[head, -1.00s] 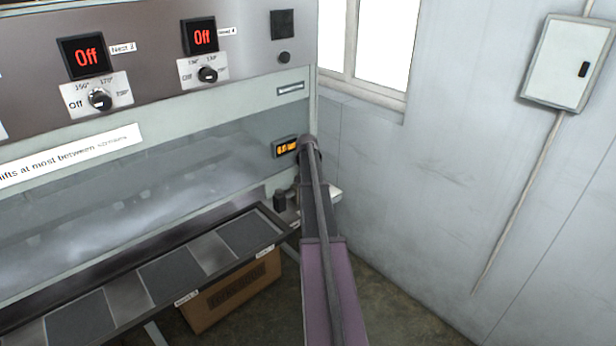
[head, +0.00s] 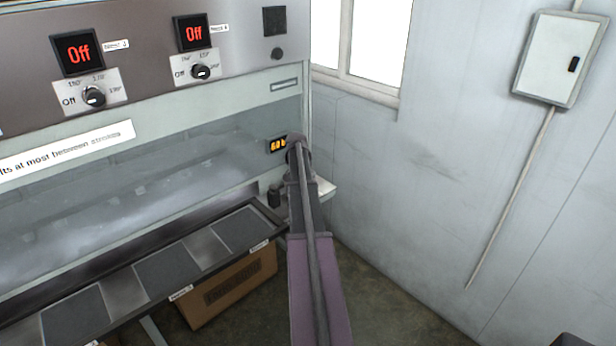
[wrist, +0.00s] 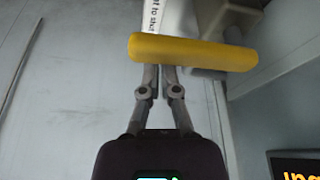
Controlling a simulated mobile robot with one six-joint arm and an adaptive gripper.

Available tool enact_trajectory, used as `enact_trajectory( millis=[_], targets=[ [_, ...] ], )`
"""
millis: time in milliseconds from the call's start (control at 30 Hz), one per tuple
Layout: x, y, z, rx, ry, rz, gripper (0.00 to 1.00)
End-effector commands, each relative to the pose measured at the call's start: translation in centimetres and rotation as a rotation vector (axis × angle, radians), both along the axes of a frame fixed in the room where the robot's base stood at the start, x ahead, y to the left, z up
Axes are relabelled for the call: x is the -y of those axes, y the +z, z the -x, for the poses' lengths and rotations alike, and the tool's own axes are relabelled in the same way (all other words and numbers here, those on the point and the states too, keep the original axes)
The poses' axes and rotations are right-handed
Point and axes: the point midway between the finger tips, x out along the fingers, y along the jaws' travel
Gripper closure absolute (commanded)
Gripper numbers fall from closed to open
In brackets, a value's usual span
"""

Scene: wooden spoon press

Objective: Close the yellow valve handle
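The yellow valve handle (wrist: 192,52) is a rounded bar lying nearly level across the upper part of the wrist view. In the head view I cannot make it out; my arm covers that spot. My gripper (wrist: 161,72) has its two fingers drawn close together with only a thin gap. They point at the handle left of its middle, and the handle hides their tips. The bar lies across the fingers, not between them. I cannot tell whether they touch it.
The press panel shows two red "Off" displays (head: 78,53) with dials. An orange gauge display (head: 278,145) sits beside my arm. A dark-plated bench (head: 168,270) runs below, with a cardboard box (head: 232,285) under it. A wall and grey cabinet (head: 556,60) stand right.

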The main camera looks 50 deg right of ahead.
Motion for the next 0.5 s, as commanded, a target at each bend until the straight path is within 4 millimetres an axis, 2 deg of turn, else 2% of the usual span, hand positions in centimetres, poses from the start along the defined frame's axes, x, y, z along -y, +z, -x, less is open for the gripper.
enact_trajectory(
  millis=[500],
  targets=[
    [-0.02, 0.26, 0.29, -0.002, -0.003, -0.004, 1.0]
  ],
)
